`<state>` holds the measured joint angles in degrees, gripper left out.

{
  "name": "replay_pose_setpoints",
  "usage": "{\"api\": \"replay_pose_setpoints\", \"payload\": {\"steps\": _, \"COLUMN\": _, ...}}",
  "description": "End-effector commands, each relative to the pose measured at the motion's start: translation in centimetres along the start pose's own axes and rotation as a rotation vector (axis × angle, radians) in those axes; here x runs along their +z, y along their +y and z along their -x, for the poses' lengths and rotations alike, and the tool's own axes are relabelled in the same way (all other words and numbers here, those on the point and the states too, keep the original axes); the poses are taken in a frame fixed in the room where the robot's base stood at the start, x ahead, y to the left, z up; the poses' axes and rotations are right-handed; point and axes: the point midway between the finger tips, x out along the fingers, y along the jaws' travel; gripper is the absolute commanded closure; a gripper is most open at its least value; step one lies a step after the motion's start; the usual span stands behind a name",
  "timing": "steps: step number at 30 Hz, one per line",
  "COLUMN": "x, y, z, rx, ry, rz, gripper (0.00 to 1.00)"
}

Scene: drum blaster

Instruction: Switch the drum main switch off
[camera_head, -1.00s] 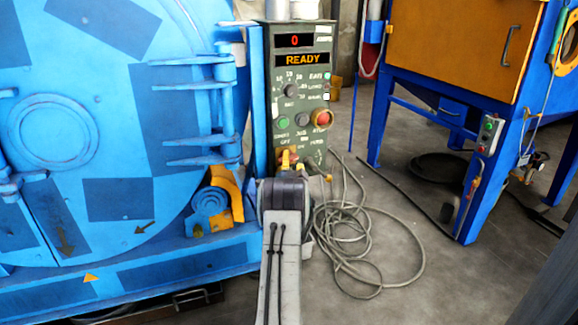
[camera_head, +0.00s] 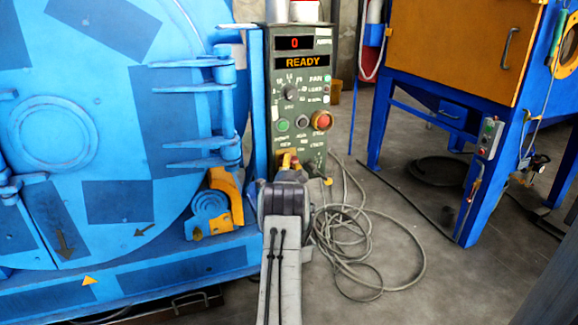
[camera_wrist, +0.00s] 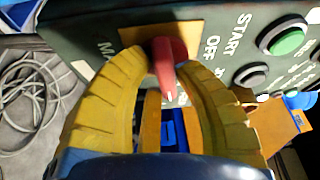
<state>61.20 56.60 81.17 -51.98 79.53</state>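The drum main switch (camera_wrist: 165,66) is a red handle on a yellow-orange plate (camera_wrist: 186,34) on the dark green control panel (camera_head: 300,85). In the head view my gripper (camera_head: 288,160) is at the panel's lower part, and my arm hides the switch. The display (camera_head: 302,62) reads READY, with a red 0 above.
A green button (camera_head: 283,125), a dark button (camera_head: 302,124) and a red button (camera_head: 321,121) sit above my gripper. The blue drum machine (camera_head: 120,120) stands left. A coiled cable (camera_head: 370,270) lies on the floor right. A blue-legged cabinet (camera_head: 450,50) stands farther right.

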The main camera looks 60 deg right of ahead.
Motion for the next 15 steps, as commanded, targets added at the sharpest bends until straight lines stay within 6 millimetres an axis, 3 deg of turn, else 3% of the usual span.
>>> {"api": "replay_pose_setpoints", "payload": {"steps": 8, "x": 0.05, "y": -0.11, "z": -0.01, "rx": -0.003, "ry": -0.001, "rz": 0.0, "gripper": 1.0}}
{"api": "replay_pose_setpoints", "payload": {"steps": 15, "x": 0.08, "y": -0.06, "z": -0.02, "rx": -0.007, "ry": 0.0, "rz": 0.014, "gripper": 1.0}}
